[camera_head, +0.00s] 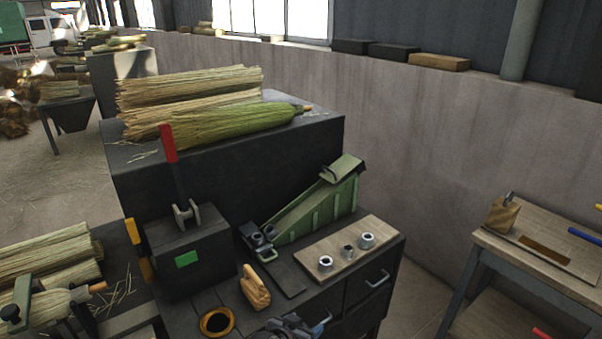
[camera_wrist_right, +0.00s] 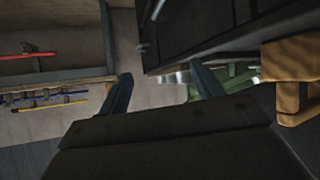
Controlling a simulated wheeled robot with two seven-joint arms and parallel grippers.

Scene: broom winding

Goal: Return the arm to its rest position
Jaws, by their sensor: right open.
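My right gripper (camera_head: 297,326) shows at the bottom edge of the head view, in front of the dark workbench (camera_head: 345,310). Most of its arm is out of frame. In the right wrist view, its two fingers (camera_wrist_right: 164,88) stand well apart with nothing between them. A wooden block-like piece (camera_head: 255,288) stands on the bench just up and left of the gripper, apart from it. A wooden piece (camera_wrist_right: 290,70) also shows close at the right of the wrist view. My left gripper is not in view.
A dark box with a red-handled lever (camera_head: 169,143), a green sloped device (camera_head: 315,212) and a board with metal cups (camera_head: 345,248) stand on the bench. Broom bundles (camera_head: 215,120) lie behind. A side table (camera_head: 540,270) is at right, with floor between.

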